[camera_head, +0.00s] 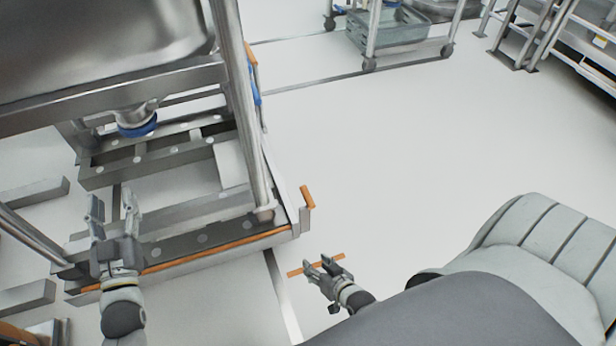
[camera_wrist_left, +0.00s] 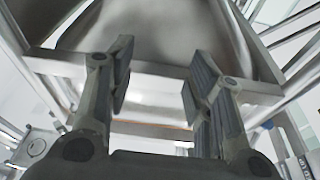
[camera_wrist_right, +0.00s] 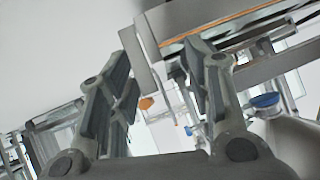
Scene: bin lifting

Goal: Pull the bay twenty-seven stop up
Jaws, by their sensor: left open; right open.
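A bay frame stands at the left of the head view, with a low base rail (camera_head: 200,252) edged in orange. At its right front corner a metal plate carries a short orange handle (camera_head: 308,196), which may be the stop; I cannot read any bay number. My left gripper (camera_head: 114,212) is open and empty, fingers up, in front of the frame. My right gripper (camera_head: 320,265) is open and empty, below and apart from the orange handle in the picture. A thin orange bar (camera_head: 300,271) shows beside its fingers. In the right wrist view an orange piece (camera_wrist_right: 146,103) appears between the fingers.
A large metal bin (camera_head: 95,45) sits in the frame above a blue-ringed outlet (camera_head: 137,128). A frame post (camera_head: 240,110) rises near the corner. A wheeled cart (camera_head: 388,35) and racks (camera_head: 560,35) stand at the back. The middle floor is clear.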

